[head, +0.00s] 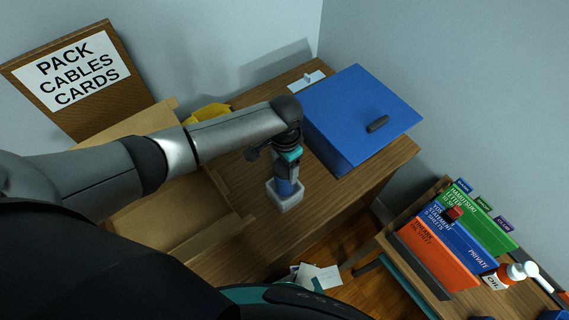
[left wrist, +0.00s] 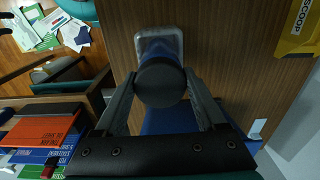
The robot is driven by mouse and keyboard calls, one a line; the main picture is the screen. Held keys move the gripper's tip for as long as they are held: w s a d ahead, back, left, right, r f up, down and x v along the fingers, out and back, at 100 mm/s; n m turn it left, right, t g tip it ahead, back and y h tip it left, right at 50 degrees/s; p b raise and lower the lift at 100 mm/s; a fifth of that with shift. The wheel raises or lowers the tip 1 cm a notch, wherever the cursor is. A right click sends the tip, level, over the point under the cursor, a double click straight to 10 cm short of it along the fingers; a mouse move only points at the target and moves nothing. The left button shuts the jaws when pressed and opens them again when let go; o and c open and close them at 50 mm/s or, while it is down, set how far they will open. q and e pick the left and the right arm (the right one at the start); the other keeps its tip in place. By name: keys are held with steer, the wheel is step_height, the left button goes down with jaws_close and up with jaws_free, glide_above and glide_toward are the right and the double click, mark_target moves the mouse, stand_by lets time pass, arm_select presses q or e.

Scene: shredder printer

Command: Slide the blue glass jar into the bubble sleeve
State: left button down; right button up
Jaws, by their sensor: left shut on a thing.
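The blue glass jar (head: 285,187) is upright in my left gripper (head: 284,172), which is shut on it from above. In the left wrist view the jar's dark round lid (left wrist: 160,82) sits between the two fingers, with a strip of blue glass beyond it. The bubble sleeve (head: 290,204) is a small pale, squarish, open-topped pouch standing on the wooden desk. It also shows in the left wrist view (left wrist: 173,42), behind the jar. The jar's lower end appears to be within the sleeve's mouth; how deep is hidden. My right gripper is out of view.
A large blue box (head: 350,110) with a black handle stands right behind the gripper. An open cardboard box (head: 165,222) lies left, under my arm. A yellow scoop bin (head: 207,112) is behind my arm. A lower table (head: 392,246) with folders stands right.

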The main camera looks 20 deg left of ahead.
arm_select(q)
steer(key=shift+p, duration=0.6)
stand_by(0.8)
steer(key=shift+f+b, duration=2.05)
steer(key=shift+f, duration=1)
jaws_free()
step_height(320, 180, up, 15)
steer(key=p, duration=0.3)
steer(key=shift+r, duration=0.1)
steer(key=shift+s, duration=0.15)
